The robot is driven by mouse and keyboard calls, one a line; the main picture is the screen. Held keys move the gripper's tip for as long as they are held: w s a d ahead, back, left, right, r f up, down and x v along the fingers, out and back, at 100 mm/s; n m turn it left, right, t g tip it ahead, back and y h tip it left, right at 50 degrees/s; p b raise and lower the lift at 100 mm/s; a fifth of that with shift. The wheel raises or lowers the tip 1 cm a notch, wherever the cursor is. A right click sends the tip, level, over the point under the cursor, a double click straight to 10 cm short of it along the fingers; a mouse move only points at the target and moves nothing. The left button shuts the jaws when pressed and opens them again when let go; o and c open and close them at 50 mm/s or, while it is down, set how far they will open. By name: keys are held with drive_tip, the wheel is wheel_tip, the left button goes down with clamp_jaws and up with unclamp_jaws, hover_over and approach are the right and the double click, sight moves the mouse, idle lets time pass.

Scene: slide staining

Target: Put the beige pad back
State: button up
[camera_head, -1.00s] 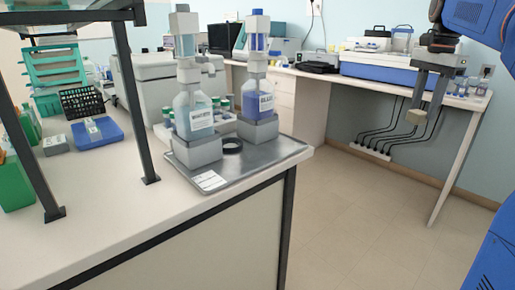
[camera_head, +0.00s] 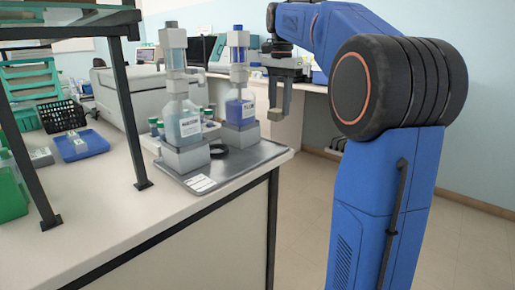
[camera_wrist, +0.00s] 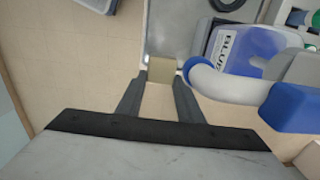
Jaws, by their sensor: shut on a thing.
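The beige pad (camera_wrist: 161,69) is a small block between the fingertips of my gripper (camera_wrist: 160,78) in the wrist view. In the head view my gripper (camera_head: 280,105) hangs beside the blue-labelled bottle, with the beige pad (camera_head: 276,114) at its fingertips. The gripper is shut on the pad and holds it in the air, near the right side of the grey metal tray (camera_head: 262,152). The wrist view shows the tray edge (camera_wrist: 168,30) just beyond the pad. I cannot tell the height above the tray.
The blue bottle (camera_head: 240,108) stands close to the gripper; its blue nozzle (camera_wrist: 290,108) shows right of the fingers. A second dispenser bottle (camera_head: 182,122) stands left of it. A black ring (camera_head: 217,150) and white label (camera_head: 201,183) lie on the tray. A shelf post (camera_head: 128,110) stands left.

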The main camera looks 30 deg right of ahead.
sight(277, 119)
drive_tip(key=f, duration=0.5)
drive_tip(key=shift+a, duration=0.25)
drive_tip(key=shift+d+f, duration=0.1)
drive_tip(key=shift+f, duration=2.35)
drive_tip(key=o, duration=1)
drive_tip(key=shift+f, duration=0.1)
drive_tip(key=shift+o, duration=0.2)
wheel_tip(277, 119, up, 12)
drive_tip(key=shift+r, duration=0.15)
drive_tip(key=shift+s, duration=0.1)
